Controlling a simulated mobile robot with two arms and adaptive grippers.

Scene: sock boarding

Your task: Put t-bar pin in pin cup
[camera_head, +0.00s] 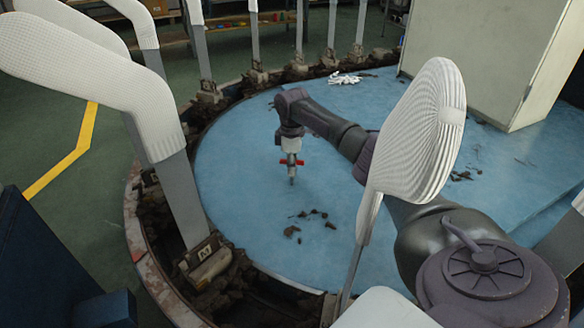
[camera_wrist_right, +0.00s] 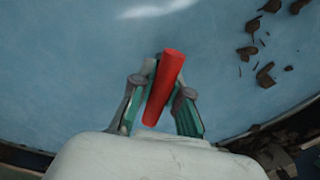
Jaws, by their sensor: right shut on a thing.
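My right gripper (camera_head: 291,160) is shut on the t-bar pin (camera_head: 300,162), pointing down above the blue round floor. The pin's red crossbar sticks out on both sides of the fingers, and a thin grey part shows below. In the right wrist view, the red bar (camera_wrist_right: 166,85) lies between the green-padded fingers of the gripper (camera_wrist_right: 164,100), tilted slightly. I cannot make out a pin cup in either view. My left gripper is not in view.
Tall boards with white ribbed socks (camera_head: 90,75) stand around the rim; another sock (camera_head: 425,130) stands close at the right. Dark debris (camera_head: 310,220) lies on the blue floor (camera_head: 240,190). White gloves (camera_head: 343,78) lie at the back, near a pale cabinet (camera_head: 470,60).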

